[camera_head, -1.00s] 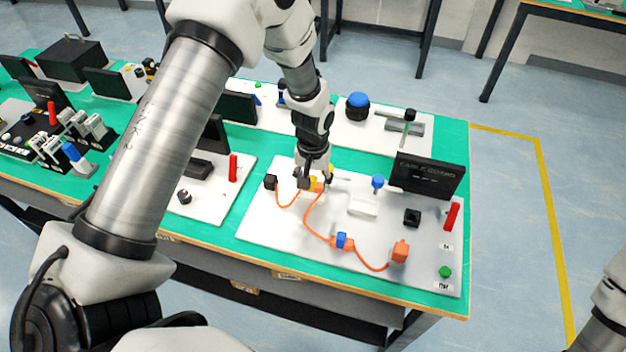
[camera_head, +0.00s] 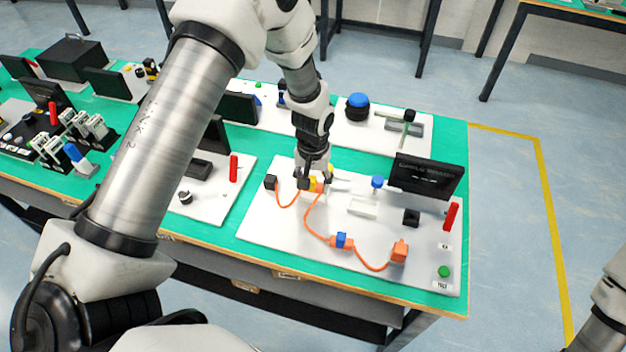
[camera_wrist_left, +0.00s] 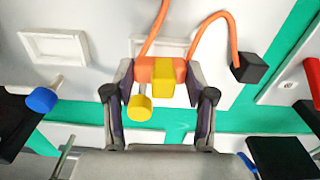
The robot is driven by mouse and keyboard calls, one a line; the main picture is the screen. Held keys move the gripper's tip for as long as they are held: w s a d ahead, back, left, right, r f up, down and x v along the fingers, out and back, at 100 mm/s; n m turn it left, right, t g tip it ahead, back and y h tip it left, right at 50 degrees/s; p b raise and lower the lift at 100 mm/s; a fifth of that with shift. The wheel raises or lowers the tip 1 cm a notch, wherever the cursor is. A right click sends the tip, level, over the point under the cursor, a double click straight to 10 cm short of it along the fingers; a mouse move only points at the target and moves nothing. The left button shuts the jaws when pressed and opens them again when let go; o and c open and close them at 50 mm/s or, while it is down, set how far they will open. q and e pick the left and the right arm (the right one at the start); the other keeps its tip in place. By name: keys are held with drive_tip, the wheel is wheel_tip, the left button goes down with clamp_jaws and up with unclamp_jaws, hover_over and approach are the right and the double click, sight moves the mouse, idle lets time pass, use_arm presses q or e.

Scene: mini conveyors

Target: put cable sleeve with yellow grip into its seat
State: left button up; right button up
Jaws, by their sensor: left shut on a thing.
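The orange cable sleeve with the yellow grip (camera_wrist_left: 162,82) is between the fingers of my left gripper (camera_wrist_left: 160,92), which is shut on it. In the head view my left gripper (camera_head: 313,184) is over the back left of the white cable board (camera_head: 275,232), with the sleeve partly hidden. In the left wrist view a white rectangular seat (camera_wrist_left: 143,46) lies just beyond the sleeve, partly covered by the orange cable. I cannot tell whether the sleeve touches the board. My right gripper is out of view.
A second white seat (camera_head: 362,207) is empty. A blue-gripped sleeve (camera_head: 341,241) and an orange end block (camera_head: 400,251) lie along the cable. A yellow-topped post (camera_wrist_left: 140,107), a blue-topped post (camera_head: 377,182) and a black screen (camera_head: 427,176) stand nearby.

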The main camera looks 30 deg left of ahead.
use_arm(q)
drive_tip(key=shift+f, duration=0.15)
drive_tip(key=shift+f+b, duration=0.7)
drive_tip(key=shift+f, duration=0.4)
drive_tip(key=o, duration=1.2)
drive_tip(key=shift+o, duration=0.2)
drive_tip(key=shift+r, duration=0.1)
wheel_tip(320, 180, up, 12)
